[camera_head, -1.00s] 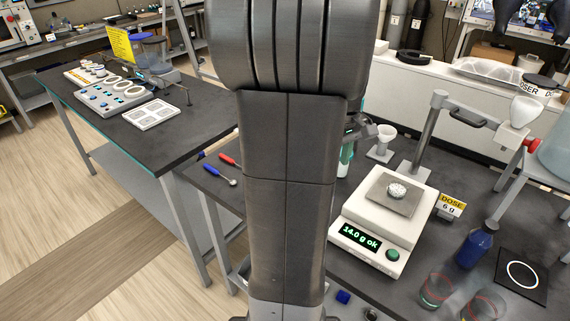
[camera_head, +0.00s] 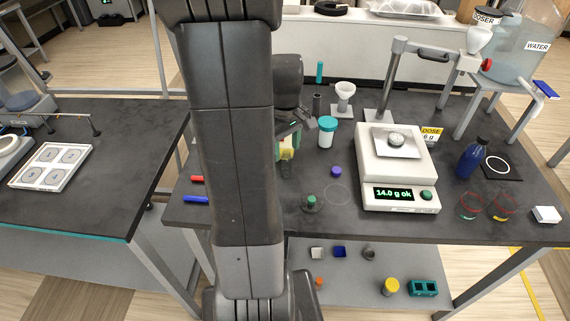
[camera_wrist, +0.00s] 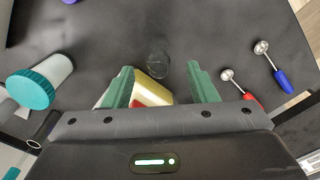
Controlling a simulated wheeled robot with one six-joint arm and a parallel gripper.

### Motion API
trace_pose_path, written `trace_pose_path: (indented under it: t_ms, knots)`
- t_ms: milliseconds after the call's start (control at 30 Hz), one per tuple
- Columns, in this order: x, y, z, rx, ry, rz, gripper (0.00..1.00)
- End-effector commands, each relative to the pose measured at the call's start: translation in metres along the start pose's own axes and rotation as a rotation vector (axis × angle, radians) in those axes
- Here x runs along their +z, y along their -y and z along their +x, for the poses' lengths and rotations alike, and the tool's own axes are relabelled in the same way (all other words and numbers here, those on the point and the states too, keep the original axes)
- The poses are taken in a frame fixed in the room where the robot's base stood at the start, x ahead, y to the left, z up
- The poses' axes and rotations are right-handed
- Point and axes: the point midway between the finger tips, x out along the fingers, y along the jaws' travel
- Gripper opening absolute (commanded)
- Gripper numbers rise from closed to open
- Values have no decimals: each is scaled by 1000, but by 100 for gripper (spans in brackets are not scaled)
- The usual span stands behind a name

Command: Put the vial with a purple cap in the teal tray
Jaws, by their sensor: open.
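A small purple cap (camera_head: 336,171) shows on the dark bench, right of my gripper; the body under it is not clear. Its purple edge also shows at the top of the wrist view (camera_wrist: 70,1). A small teal tray (camera_head: 423,288) with compartments sits on the lower shelf at the right. My gripper (camera_head: 287,141) is over the bench beyond my arm column, partly hidden. In the wrist view its green fingers (camera_wrist: 161,84) are apart, with nothing gripped. A yellow object (camera_wrist: 152,90) appears between or behind them; I cannot tell its distance.
A white jar with teal lid (camera_head: 327,132) stands right of my gripper. A green-topped item (camera_head: 311,203) stands nearer. The scale (camera_head: 399,169) fills the middle right. Spoons with red (camera_head: 197,179) and blue (camera_head: 196,199) handles lie left. A clear round item (camera_wrist: 158,65) lies ahead of the fingers.

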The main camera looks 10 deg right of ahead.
Motion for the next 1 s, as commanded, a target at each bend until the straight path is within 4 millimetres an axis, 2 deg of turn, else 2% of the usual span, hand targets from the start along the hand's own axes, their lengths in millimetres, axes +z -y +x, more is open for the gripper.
trace_pose_path:
  t_ms: [333,667,900,1000]
  knots:
    - [0,0,42,-3,3,0,52]
    - [0,0,49,0,1,0,52]
    - [0,0,49,0,0,0,7]
    - [-1,0,48,0,0,0,1]
